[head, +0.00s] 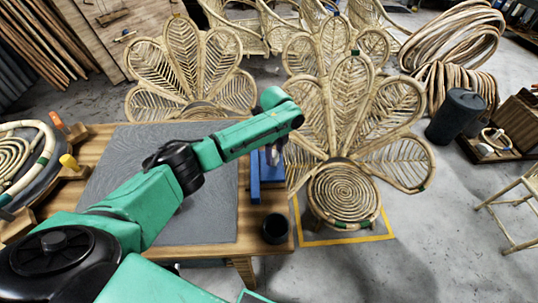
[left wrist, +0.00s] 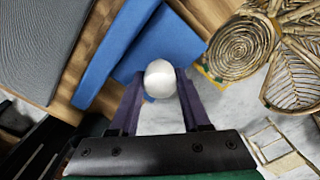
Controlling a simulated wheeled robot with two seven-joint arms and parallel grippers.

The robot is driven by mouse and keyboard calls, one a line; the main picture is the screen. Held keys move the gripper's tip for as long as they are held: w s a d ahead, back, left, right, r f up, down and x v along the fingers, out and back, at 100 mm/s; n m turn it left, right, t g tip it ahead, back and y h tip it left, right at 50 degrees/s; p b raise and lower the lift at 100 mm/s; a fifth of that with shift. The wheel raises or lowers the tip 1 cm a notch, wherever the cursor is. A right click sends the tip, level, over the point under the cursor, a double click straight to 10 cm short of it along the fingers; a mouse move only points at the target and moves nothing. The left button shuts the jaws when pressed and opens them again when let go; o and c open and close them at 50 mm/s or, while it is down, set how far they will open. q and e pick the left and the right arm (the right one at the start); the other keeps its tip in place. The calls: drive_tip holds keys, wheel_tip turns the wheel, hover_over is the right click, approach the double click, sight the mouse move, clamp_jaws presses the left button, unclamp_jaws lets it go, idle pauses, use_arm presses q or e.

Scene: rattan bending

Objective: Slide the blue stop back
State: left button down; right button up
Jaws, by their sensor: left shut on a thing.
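The blue stop (head: 256,178) is at the right edge of the workbench, partly hidden by my left arm in the head view. In the left wrist view it shows as a long blue bar (left wrist: 117,52) beside a flat blue part (left wrist: 165,42). A pale, rounded knob (left wrist: 160,76) sits at the near end of the flat part. My left gripper (left wrist: 160,88) is shut on this knob, with one dark purple finger on each side. In the head view the left gripper (head: 276,152) is small and mostly hidden under my forearm. My right gripper is not in view.
The workbench carries a grey mat (head: 215,215) left of the stop. A dark cup (head: 276,229) stands at the bench's front right corner. A rattan chair (head: 345,190) stands close on the right, inside a yellow floor outline (head: 345,241). Rattan coils lie at the left.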

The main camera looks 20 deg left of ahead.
use_arm(q)
drive_tip(key=shift+w+d+r, duration=0.1)
drive_tip(key=shift+d+r, duration=0.1)
drive_tip(key=c, duration=0.7)
unclamp_jaws()
drive_tip(key=o, duration=0.3)
drive_tip(key=shift+d, duration=0.15)
drive_tip(key=shift+o, duration=0.2)
drive_tip(key=shift+f, duration=0.1)
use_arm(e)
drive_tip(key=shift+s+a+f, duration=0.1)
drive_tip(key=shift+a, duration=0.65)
use_arm(q)
wheel_tip(320, 180, up, 15)
drive_tip(key=b, duration=0.1)
drive_tip(key=shift+f, duration=0.2)
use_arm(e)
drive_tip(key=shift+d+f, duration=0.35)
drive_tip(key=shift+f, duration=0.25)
